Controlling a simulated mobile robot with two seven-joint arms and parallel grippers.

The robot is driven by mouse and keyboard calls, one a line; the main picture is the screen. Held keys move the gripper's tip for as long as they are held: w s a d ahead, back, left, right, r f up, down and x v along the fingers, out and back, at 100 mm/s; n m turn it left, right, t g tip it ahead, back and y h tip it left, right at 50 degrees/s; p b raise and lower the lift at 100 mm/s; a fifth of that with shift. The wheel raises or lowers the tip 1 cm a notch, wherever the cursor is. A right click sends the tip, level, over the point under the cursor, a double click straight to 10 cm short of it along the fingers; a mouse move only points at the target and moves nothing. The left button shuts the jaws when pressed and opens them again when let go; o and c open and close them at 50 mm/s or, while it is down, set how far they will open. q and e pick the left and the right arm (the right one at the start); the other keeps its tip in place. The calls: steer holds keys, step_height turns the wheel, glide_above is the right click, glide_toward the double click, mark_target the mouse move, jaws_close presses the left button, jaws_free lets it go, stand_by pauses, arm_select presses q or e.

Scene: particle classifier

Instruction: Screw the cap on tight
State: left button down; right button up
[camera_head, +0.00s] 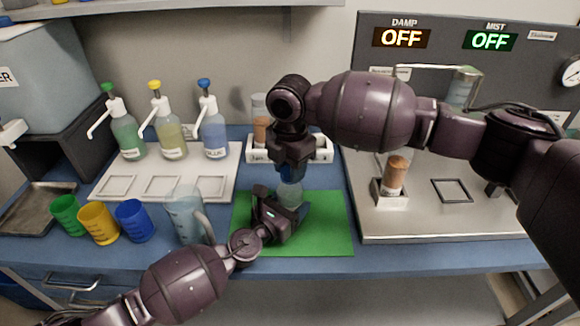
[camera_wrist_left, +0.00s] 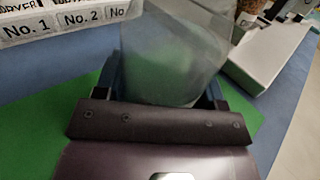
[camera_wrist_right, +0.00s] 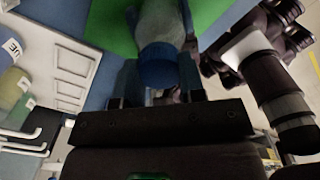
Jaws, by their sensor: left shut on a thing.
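A clear jar (camera_head: 289,193) with a blue cap (camera_head: 291,173) stands upright over the green mat (camera_head: 328,222). My left gripper (camera_head: 279,213) is shut around the jar's body; the left wrist view shows the clear jar (camera_wrist_left: 175,55) between its fingers. My right gripper (camera_head: 290,162) points straight down from above at the cap. In the right wrist view the blue cap (camera_wrist_right: 158,64) lies between the two fingers, on top of the jar. I cannot tell whether those fingers press on it. The cap's thread is hidden.
A clear jug (camera_head: 184,215) stands close left of the mat, beside green, yellow and blue cups (camera_head: 133,221). Pump bottles (camera_head: 213,135) stand behind. A white rack (camera_head: 325,150) is behind the jar. The machine (camera_head: 440,215) with a brown-filled vial (camera_head: 396,172) is at right.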

stand_by(0.3)
steer(key=m, duration=0.5)
steer(key=shift+c, duration=0.2)
steer(key=m, duration=0.4)
steer(key=shift+f+m, duration=0.1)
steer(key=shift+m, duration=0.3)
steer(key=m, duration=0.8)
steer(key=shift+s, duration=0.1)
steer(key=o, duration=1)
steer(key=shift+r, duration=2.3)
